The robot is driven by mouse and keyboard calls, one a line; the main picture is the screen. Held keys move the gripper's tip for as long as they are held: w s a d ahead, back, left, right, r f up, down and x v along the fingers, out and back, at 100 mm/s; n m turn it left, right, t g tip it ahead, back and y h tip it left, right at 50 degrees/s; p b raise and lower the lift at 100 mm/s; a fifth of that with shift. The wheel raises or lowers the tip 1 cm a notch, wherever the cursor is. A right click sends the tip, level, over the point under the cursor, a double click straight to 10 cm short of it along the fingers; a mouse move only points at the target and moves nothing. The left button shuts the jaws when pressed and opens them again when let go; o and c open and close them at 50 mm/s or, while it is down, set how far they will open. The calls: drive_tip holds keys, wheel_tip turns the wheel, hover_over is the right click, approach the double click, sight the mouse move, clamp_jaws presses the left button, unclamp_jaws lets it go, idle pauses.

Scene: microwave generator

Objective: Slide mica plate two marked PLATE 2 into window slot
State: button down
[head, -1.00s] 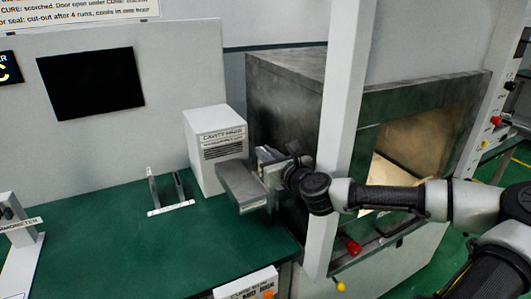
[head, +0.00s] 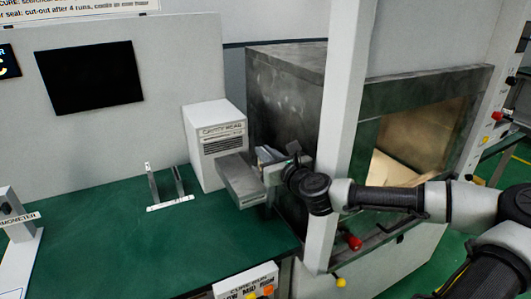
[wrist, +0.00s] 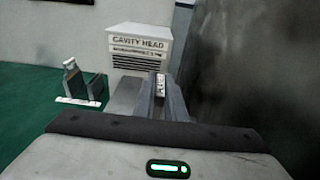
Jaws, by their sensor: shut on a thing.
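My gripper (head: 268,158) is at the right side of the grey metal duct (head: 240,180) that juts from the white CAVITY HEAD box (head: 216,140). In the wrist view its fingers (wrist: 160,98) are closed together around a thin piece with a small pale label (wrist: 160,84), too small to read; I take it to be the mica plate. The duct also shows in the wrist view (wrist: 123,97), just left of the fingers. The window slot cannot be made out, and I cannot tell whether the plate touches the duct.
A small rack with two uprights (head: 166,186) stands on the green bench (head: 110,240) left of the duct. A white post (head: 345,120) and a dark oven cabinet (head: 285,95) are close on the right.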

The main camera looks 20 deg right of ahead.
drive_tip(key=shift+f+b, duration=0.65)
drive_tip(key=shift+f, duration=0.3)
drive_tip(key=c, duration=1.7)
unclamp_jaws()
